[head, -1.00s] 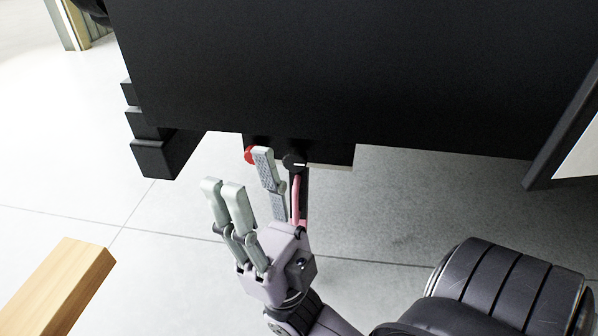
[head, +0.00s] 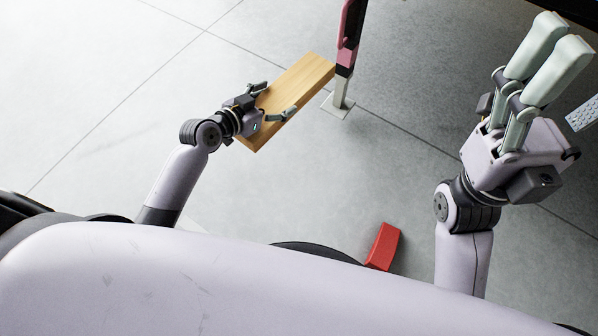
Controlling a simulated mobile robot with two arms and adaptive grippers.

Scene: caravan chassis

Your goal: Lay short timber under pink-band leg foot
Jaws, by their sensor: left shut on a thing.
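The short timber (head: 308,76) is a pale wooden board in the head view, slanting up to the right. My left gripper (head: 277,101) is shut on it near its lower left end. The pink-band leg (head: 350,20) stands upright just right of the timber's far end. Its square foot plate (head: 338,106) is right of and below that end in the picture. The timber's height above the floor is hard to tell, and no part of it shows under the foot.
A red wedge-shaped block (head: 383,246) lies on the floor below the leg, close to my body. The dark chassis (head: 585,10) shows at the top right corner. The pale tiled floor (head: 110,100) is clear to the left.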

